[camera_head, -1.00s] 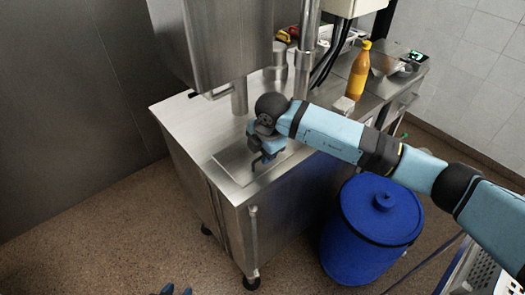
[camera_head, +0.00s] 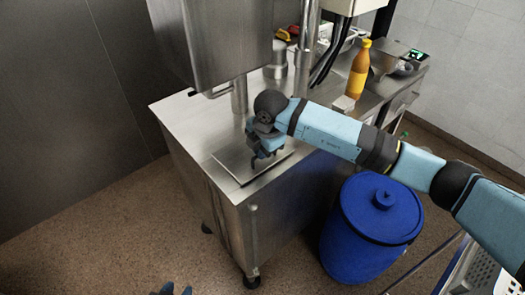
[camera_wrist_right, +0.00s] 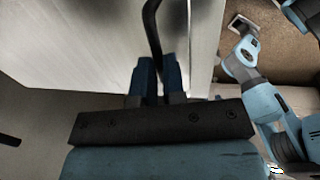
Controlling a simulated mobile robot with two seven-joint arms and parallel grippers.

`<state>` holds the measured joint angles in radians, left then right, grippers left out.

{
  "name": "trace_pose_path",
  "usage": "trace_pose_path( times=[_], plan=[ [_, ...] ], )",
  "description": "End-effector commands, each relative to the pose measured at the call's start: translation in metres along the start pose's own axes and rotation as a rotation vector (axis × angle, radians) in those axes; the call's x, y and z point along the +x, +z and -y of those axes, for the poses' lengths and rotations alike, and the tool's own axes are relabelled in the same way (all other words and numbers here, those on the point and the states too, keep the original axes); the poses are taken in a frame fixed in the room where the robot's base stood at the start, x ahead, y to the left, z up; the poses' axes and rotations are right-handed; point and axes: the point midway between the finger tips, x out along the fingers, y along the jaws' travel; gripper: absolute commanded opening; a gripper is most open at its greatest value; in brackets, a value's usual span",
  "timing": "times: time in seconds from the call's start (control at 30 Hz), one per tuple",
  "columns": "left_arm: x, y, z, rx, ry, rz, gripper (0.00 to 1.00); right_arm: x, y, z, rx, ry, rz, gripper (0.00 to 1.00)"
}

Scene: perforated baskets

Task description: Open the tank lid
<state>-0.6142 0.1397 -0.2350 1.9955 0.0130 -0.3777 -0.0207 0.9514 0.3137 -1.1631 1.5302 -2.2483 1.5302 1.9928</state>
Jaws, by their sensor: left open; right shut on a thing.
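The tank lid (camera_head: 228,158) is a square metal plate in the top of the steel cabinet. Its front edges show a dark line and stand slightly proud of the top. My right gripper (camera_head: 258,160) reaches down over the lid from the right and is shut on its dark handle. In the right wrist view the black bent handle (camera_wrist_right: 152,30) runs between the blue fingers of this gripper (camera_wrist_right: 157,72). My left gripper (camera_head: 177,290) shows only its blue fingertips at the bottom edge of the head view, apart and empty, far from the lid.
The steel cabinet (camera_head: 185,120) carries a metal housing (camera_head: 222,45) above the lid's back side. A yellow bottle (camera_head: 358,72) stands at the back right. A blue barrel (camera_head: 365,235) stands on the floor to the right. Floor at the front left is clear.

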Motion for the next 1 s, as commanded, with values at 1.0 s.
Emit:
trace_pose_path(
  times=[1.0],
  plan=[
    [0.013, 0.021, 0.000, 0.000, 0.000, 0.004, 0.43, -0.043, -0.001, -0.065, -0.004, 0.003, 0.000, 0.00]
  ],
)
